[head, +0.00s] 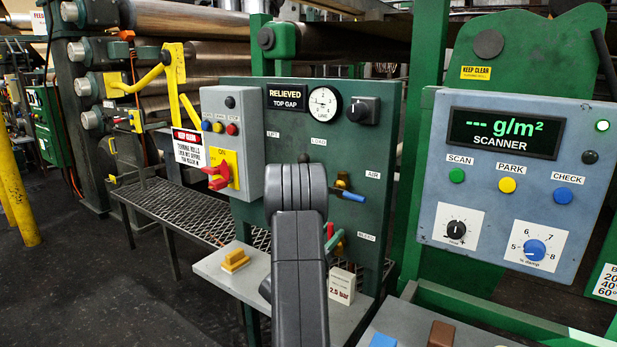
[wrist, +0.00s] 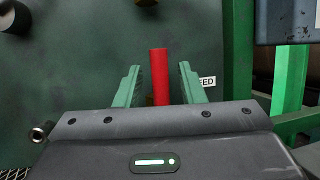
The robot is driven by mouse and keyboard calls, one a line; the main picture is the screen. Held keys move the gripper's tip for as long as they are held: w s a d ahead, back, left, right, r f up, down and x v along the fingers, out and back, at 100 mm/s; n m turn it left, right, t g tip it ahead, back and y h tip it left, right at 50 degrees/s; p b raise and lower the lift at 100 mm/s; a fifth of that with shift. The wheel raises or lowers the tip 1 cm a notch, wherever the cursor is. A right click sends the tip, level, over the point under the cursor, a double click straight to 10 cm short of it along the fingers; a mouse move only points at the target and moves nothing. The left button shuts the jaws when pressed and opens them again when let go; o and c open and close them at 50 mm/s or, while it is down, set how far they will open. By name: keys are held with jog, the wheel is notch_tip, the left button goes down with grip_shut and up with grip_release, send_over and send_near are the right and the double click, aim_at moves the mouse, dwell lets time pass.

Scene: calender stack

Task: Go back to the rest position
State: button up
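My gripper (wrist: 159,70) shows in the wrist view with its two green fingers apart. A red bar-shaped handle (wrist: 160,78) stands between them, with a gap on each side. It sits in front of the dark green panel (wrist: 80,80), by a partly hidden label ending in "EED". In the head view my dark arm covers the middle of the panel (head: 385,110). A bit of the red handle (head: 330,229) and a green finger show just right of the arm, near the "BLEED" label. The rest of the gripper is hidden there.
Above right of the handle is a blue-handled valve (head: 348,194). A grey switch box (head: 232,140) with a red rotary switch is on the left. The scanner box (head: 517,180) stands right. A shelf (head: 225,262) with a yellow block lies below. Open floor is at lower left.

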jog(key=b+v, duration=0.1)
jog(key=v, duration=1.2)
jog(key=p+x, duration=0.1)
jog(key=x, duration=1.2)
jog(key=shift+w+d+r, duration=0.15)
jog(key=shift+d+r, duration=0.05)
jog(key=shift+d, duration=0.1)
jog(key=shift+s+d+f+m+g+h, duration=0.15)
jog(key=shift+m+g, duration=0.1)
jog(key=shift+m, duration=0.25)
jog(key=shift+s+a+r+m+g+h, duration=0.15)
jog(key=shift+m+g, duration=0.1)
jog(key=shift+m, duration=0.25)
jog(key=shift+s+d+f+m, duration=0.15)
jog(key=shift+d+m, duration=0.1)
jog(key=shift+m, duration=0.15)
